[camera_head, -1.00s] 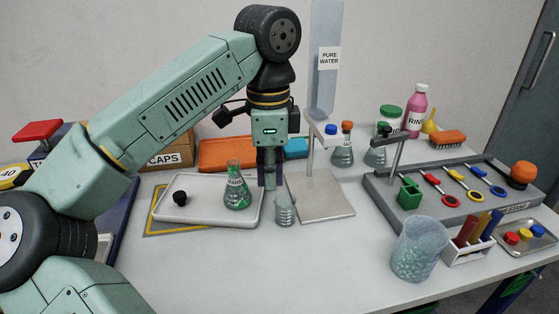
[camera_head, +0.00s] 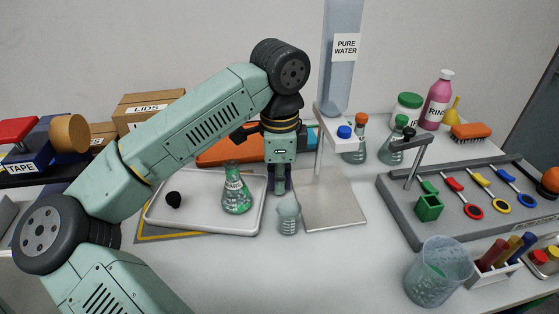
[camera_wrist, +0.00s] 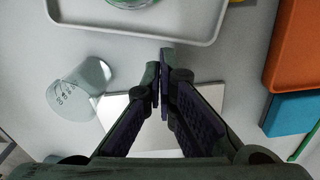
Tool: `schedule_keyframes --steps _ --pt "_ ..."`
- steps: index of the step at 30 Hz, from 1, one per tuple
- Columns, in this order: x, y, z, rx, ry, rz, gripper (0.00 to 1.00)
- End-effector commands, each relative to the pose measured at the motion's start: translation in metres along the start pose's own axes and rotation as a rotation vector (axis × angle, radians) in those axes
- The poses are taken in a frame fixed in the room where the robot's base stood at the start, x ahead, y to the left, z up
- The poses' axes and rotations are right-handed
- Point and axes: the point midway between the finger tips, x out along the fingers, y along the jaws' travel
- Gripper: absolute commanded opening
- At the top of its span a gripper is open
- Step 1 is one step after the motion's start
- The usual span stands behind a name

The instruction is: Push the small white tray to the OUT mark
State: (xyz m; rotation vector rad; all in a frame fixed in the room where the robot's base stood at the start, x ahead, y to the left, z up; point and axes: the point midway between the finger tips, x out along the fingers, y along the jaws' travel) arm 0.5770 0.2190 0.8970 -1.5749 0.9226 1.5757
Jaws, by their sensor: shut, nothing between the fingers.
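The small white tray (camera_head: 200,216) lies flat at the left of the bench. It carries a flask of green contents (camera_head: 236,195) and a black stopper (camera_head: 174,200). Under it is a grey mat with a yellow outline (camera_head: 150,236), mostly covered; no OUT lettering is readable. My gripper (camera_head: 280,188) is shut and empty, low at the tray's right side. In the wrist view the tray's edge (camera_wrist: 135,38) lies just ahead of my closed fingertips (camera_wrist: 160,60); I cannot tell whether they touch it.
A small clear beaker (camera_head: 288,219) stands close in front of my gripper. A stand with a flat metal base (camera_head: 335,205) is to the right. An orange tray (camera_head: 222,155) and a blue object (camera_head: 305,150) lie behind.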

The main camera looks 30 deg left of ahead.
Motion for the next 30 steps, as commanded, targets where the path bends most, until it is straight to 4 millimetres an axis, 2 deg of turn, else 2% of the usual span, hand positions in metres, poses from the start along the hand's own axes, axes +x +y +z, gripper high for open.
schedule_keyframes --steps 6,16,24,30 --pt "0.014 0.0 0.0 0.0 0.001 -0.001 0.0" --pt "0.016 0.0 0.001 -0.001 0.0 -0.001 0.0" --pt "0.019 0.0 0.026 -0.004 -0.001 -0.001 0.0" --pt "0.015 0.0 0.027 0.0 0.0 0.0 0.0"
